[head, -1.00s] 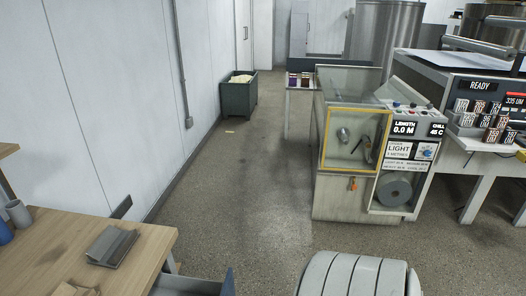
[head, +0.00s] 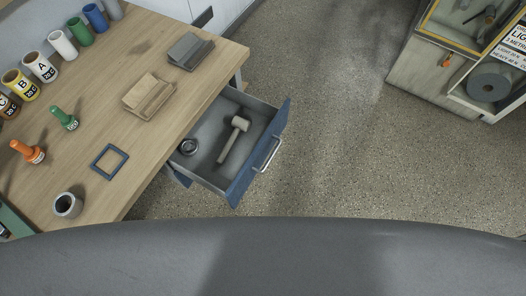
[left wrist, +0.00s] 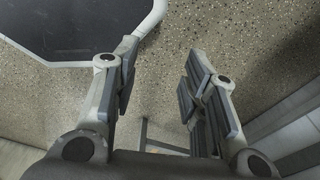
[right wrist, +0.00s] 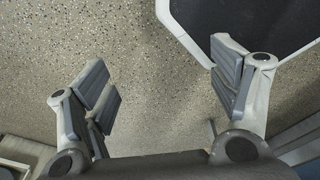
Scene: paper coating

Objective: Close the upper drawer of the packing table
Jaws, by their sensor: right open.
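The packing table's upper drawer (head: 206,160) is pulled out from the right side of the wooden table in the head view. It has a blue front with a metal handle (head: 268,155) and a grey inside. A mallet (head: 233,138) and a small round ring-like item (head: 189,147) lie in it. My left gripper (left wrist: 160,65) is open and empty over the speckled floor in the left wrist view. My right gripper (right wrist: 160,65) is open and empty over the floor in the right wrist view. Neither gripper shows in the head view, so their distance to the drawer is unclear.
The floor (head: 340,140) between is clear.

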